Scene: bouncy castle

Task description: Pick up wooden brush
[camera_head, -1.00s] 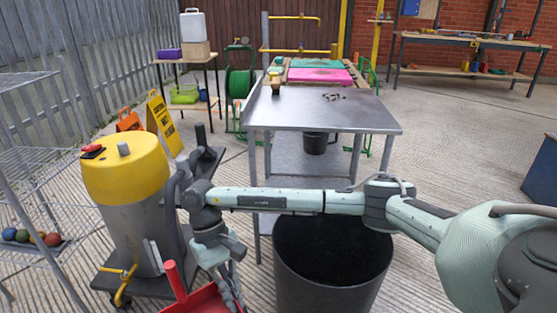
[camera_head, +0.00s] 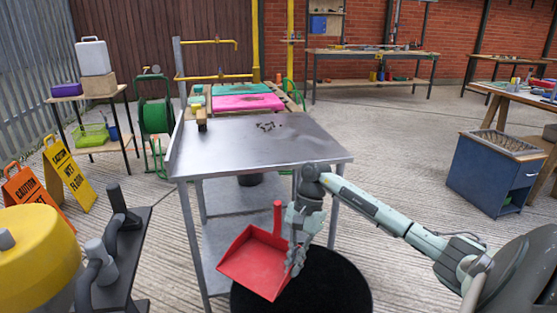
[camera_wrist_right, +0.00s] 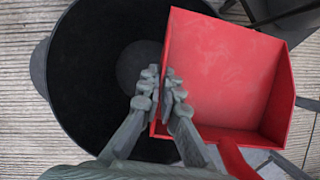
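A small upright brown and yellowish object, which looks like the wooden brush (camera_head: 202,119), stands on the metal table (camera_head: 250,153) near its left edge in the head view. It is too small to make out in detail. My right gripper (camera_head: 294,262) is shut on the side wall of a red dustpan (camera_head: 254,267), in front of the table and well away from the brush. In the right wrist view the fingertips (camera_wrist_right: 160,88) pinch the edge of the dustpan (camera_wrist_right: 225,75), which looks empty. My left gripper is not in view.
A round black bin (camera_head: 335,285) is below the dustpan. Dark bits (camera_head: 267,126) lie on the table. A yellow-topped machine (camera_head: 38,255) and caution signs (camera_head: 68,172) are at left. A blue cabinet (camera_head: 490,178) stands at right, with open floor before it.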

